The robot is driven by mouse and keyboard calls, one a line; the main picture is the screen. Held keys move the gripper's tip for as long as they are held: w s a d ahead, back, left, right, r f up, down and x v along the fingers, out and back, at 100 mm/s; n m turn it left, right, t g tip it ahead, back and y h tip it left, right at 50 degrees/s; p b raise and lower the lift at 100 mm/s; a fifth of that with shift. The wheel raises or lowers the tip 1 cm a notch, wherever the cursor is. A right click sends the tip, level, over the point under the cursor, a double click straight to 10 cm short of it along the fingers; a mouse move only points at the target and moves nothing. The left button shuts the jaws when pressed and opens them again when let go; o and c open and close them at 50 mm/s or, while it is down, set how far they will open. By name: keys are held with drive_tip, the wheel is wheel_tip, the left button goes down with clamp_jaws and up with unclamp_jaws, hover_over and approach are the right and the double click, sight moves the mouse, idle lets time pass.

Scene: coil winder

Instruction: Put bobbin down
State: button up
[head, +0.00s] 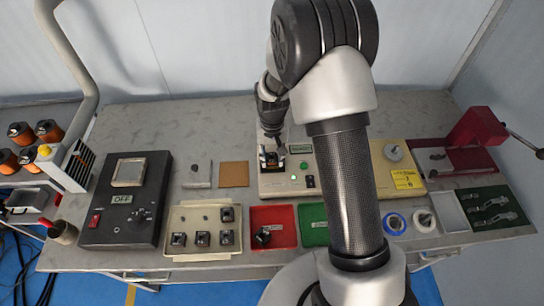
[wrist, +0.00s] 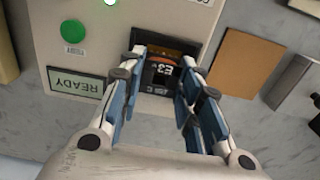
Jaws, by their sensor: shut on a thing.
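The bobbin (wrist: 161,72) is a small dark block with an orange top and the marking "E3". It sits between my fingertips in the wrist view, at the dark recess of a beige tester box with a green button and a "READY" sign (wrist: 75,82). My gripper (wrist: 165,75) is shut on the bobbin. In the head view my gripper (head: 270,150) is over the left part of the tester (head: 285,187), partly hidden by my wrist. I cannot tell whether the bobbin touches the recess floor.
A cream tray (head: 205,252) with several dark bobbins stands front left. Beside it are a red tray (head: 286,212) holding one bobbin and a green tray (head: 313,212). A dark control box (head: 100,230) reads "OFF". A tan pad (head: 234,174) lies left of the tester.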

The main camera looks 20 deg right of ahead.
drive_tip(key=shift+r, duration=0.15)
drive_tip(key=shift+f, duration=0.25)
drive_tip(key=o, duration=1)
